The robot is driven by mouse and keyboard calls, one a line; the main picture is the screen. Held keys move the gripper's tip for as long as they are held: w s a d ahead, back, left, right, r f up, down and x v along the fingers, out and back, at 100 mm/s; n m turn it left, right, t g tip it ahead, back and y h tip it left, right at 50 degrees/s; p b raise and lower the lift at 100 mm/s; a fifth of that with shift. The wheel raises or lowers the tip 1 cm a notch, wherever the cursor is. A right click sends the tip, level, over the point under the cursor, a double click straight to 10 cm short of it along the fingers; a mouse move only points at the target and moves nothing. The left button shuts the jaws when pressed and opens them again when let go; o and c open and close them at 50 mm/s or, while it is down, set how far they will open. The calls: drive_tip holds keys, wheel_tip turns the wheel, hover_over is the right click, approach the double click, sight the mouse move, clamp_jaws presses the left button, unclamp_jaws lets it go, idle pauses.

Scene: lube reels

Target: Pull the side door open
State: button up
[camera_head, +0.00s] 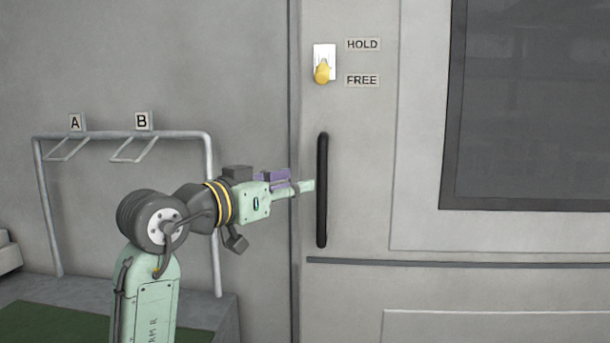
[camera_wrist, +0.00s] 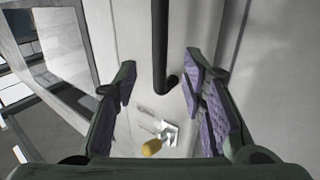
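The side door (camera_head: 420,290) is a pale grey panel with a large dark window; it looks closed along its left seam. Its handle (camera_head: 322,190) is a black upright bar near that seam, and it also shows in the wrist view (camera_wrist: 159,45). My gripper (camera_head: 306,187) points right at the middle of the handle, its tips just left of the bar. In the wrist view the purple-padded fingers are spread, with the bar seen in the gap between them. Neither finger visibly grips it; the exact depth gap cannot be told.
Above the handle is a switch plate (camera_head: 324,54) with a yellow knob (camera_head: 322,73) down, level with the FREE label (camera_head: 362,81) and below HOLD (camera_head: 363,44). A pipe rack (camera_head: 120,135) with hooks marked A and B stands left, behind my arm.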

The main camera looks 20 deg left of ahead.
sight(319, 177)
drive_tip(key=p+x, duration=0.2)
drive_tip(key=x, duration=0.7)
drive_tip(key=shift+w+d, duration=0.1)
drive_tip(key=shift+w, duration=0.15)
clamp_jaws()
idle(0.5)
